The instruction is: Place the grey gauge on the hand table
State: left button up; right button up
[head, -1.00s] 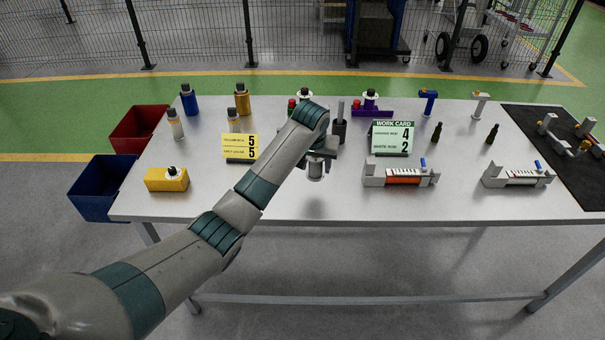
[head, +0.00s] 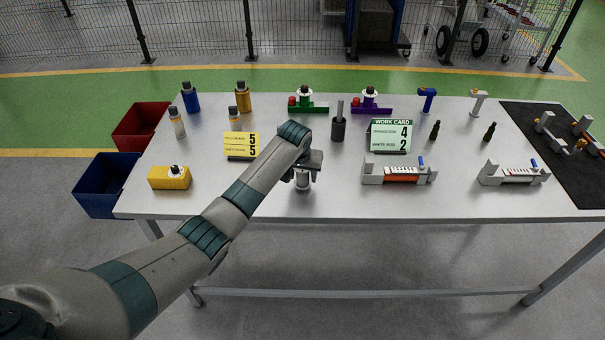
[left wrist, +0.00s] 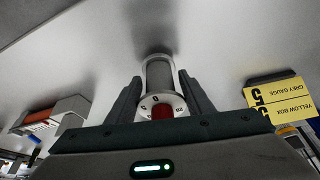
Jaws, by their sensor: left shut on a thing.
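The grey gauge (head: 303,183) is a short grey cylinder at the table's front, left of centre. In the left wrist view the gauge (left wrist: 159,78) shows a white numbered dial and a red knob. My left gripper (head: 304,170) is shut on it; in the left wrist view one finger of the gripper (left wrist: 160,100) stands on each side. The gauge is upright, with its base at or just above the table; I cannot tell whether it touches. The table (head: 270,205) is a light metal top. My right gripper is not in view.
A yellow box (head: 170,178) and a yellow card (head: 240,145) stand to the left. A dark holder (head: 338,128) and a green work card (head: 390,135) stand behind. A grey fixture with an orange part (head: 398,172) is to the right. The front strip between is clear.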

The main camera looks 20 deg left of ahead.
pick_arm(q)
jog(key=shift+f, duration=0.35)
jog(key=shift+f, duration=0.25)
jog(key=o, duration=1.3)
jog(key=shift+r, duration=0.35)
jog(key=b+v, duration=0.2)
jog(key=v, duration=1)
jog(key=shift+b, duration=0.3)
